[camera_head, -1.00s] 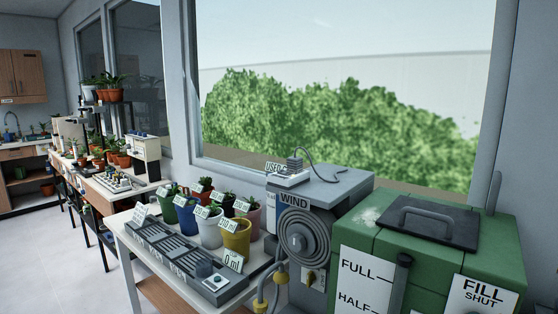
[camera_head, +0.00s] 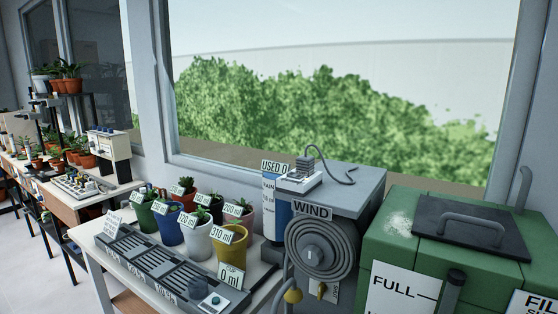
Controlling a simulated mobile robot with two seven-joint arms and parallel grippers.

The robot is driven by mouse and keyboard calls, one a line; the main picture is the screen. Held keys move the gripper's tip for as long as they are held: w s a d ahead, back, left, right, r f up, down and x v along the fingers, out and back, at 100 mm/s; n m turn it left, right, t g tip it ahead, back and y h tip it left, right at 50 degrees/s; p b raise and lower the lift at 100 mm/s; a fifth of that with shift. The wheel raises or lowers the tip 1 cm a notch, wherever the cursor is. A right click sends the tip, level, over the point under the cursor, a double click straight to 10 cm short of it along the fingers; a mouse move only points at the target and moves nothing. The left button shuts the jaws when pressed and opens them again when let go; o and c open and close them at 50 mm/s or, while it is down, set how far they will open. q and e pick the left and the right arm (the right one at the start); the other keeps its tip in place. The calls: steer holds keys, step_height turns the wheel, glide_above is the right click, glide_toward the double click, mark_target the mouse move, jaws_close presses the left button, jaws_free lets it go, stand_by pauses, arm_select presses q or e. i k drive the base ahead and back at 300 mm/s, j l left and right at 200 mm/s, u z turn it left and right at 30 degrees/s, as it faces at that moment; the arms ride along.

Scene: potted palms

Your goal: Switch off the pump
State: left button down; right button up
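Nothing in view is labelled as a pump. A grey cabinet (camera_head: 350,187) stands right of the potted plants, with a WIND sign (camera_head: 312,211) and a coiled grey hose on a reel (camera_head: 320,247) on its front. A small device with a plug and dark cable (camera_head: 301,177) lies on top of the cabinet. Neither of my grippers is in view.
A green tank (camera_head: 398,235) with a dark handled lid (camera_head: 470,226) and a FULL scale stands at right. Several coloured pots and a grey slotted tray (camera_head: 150,262) with a 0 ml cup sign fill the white table at left. Clear floor (camera_head: 30,280) lies far left.

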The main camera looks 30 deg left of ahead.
mark_target(291, 174)
steer(key=i+j, duration=0.1)
steer(key=j, duration=1.05)
steer(key=i+j, duration=0.15)
steer(key=j, duration=0.45)
